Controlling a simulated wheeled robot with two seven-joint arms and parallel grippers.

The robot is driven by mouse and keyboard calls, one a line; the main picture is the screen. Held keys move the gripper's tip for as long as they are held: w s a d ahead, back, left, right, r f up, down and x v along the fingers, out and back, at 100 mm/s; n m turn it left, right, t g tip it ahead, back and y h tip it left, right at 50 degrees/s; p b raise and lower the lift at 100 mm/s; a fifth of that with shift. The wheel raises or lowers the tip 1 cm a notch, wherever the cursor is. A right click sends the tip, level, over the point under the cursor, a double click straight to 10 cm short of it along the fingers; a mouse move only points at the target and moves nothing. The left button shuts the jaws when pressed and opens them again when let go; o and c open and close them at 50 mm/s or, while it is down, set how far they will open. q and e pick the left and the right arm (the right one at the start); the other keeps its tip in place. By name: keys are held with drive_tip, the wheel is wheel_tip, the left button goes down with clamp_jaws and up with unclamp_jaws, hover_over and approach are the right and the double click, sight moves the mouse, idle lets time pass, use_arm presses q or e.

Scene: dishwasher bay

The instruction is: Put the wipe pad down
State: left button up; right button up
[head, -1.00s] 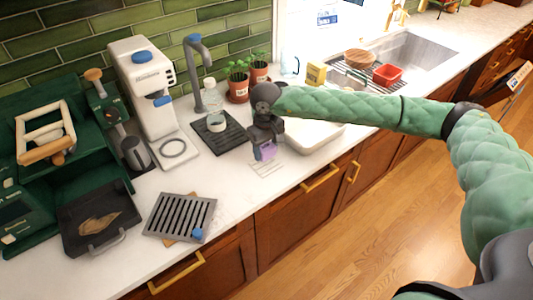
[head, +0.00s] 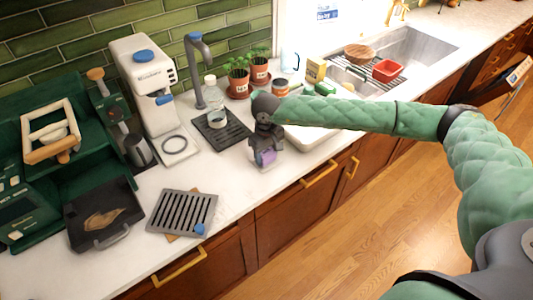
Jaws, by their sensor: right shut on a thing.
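The wipe pad (head: 266,158) is a small purple block. My right gripper (head: 266,148) is shut on it and points down at the pale counter (head: 225,178), near the front edge. The gripper hides much of the pad, and I cannot tell whether its underside touches the counter. A pale, faintly striped patch lies on the counter right under the pad, mostly covered now. My left gripper is not in view.
A black drip mat (head: 236,136) with a clear bottle (head: 211,85) is behind left of the gripper. A white tray (head: 318,137) lies partly under my right arm. A slotted grate (head: 182,212) lies front left. Bare counter separates grate and gripper.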

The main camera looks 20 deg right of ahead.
drive_tip(key=shift+f, duration=0.1)
drive_tip(key=o, duration=1.1)
drive_tip(key=shift+c, duration=0.2)
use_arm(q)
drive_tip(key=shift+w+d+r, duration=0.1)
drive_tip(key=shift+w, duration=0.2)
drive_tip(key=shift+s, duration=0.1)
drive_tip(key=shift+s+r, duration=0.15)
use_arm(e)
drive_tip(key=shift+r, duration=0.2)
